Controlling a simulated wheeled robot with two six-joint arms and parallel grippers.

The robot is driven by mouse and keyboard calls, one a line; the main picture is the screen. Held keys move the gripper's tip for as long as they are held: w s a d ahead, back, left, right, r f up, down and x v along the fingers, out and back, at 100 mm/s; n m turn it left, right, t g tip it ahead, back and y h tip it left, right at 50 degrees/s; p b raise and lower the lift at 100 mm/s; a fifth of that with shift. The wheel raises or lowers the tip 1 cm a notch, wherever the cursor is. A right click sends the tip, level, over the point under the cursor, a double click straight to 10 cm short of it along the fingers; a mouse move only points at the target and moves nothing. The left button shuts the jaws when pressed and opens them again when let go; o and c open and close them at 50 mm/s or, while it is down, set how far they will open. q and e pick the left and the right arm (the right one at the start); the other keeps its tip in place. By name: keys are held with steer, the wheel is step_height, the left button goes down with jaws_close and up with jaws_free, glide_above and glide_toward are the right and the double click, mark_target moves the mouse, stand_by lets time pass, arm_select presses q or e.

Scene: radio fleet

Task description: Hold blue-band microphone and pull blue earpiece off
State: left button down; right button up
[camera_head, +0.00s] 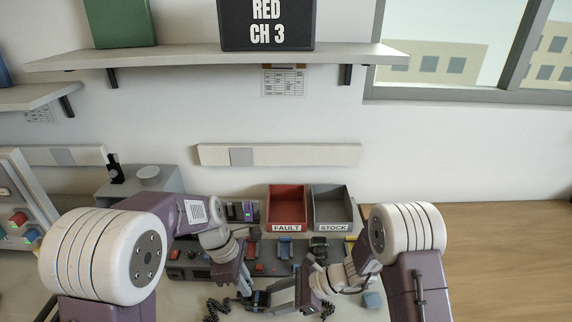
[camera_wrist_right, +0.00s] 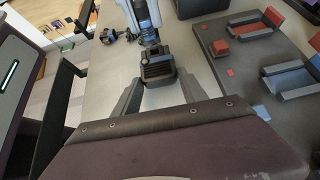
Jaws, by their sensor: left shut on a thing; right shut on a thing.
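The microphone (camera_wrist_right: 158,65) is a black, ridged block between the fingers of my right gripper (camera_wrist_right: 160,88) in the right wrist view. In the head view the microphone (camera_head: 262,299) is a small dark shape, and my right gripper (camera_head: 272,296) is shut on it from the right. My left gripper (camera_head: 245,289) reaches it from the left and is shut on a small part at its far end. A little blue shows at that end in the right wrist view. The earpiece itself is mostly hidden by the left gripper, and the blue band cannot be made out clearly.
A dark coiled cord (camera_head: 212,309) lies left of the grippers. Behind them is a grey tray (camera_head: 190,274) with red and blue parts. The red FAULT bin (camera_head: 287,197) and grey STOCK bin (camera_head: 332,202) stand at the back.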

mark_target(248, 282)
arm_select(q)
steer(key=shift+d+v, duration=0.25)
steer(key=shift+v, duration=0.75)
steer(key=shift+d+v, duration=0.25)
steer(key=shift+v, duration=0.8)
steer(key=shift+r, duration=0.1)
arm_select(e)
steer(key=o, duration=1.1)
steer(key=v, duration=1.2)
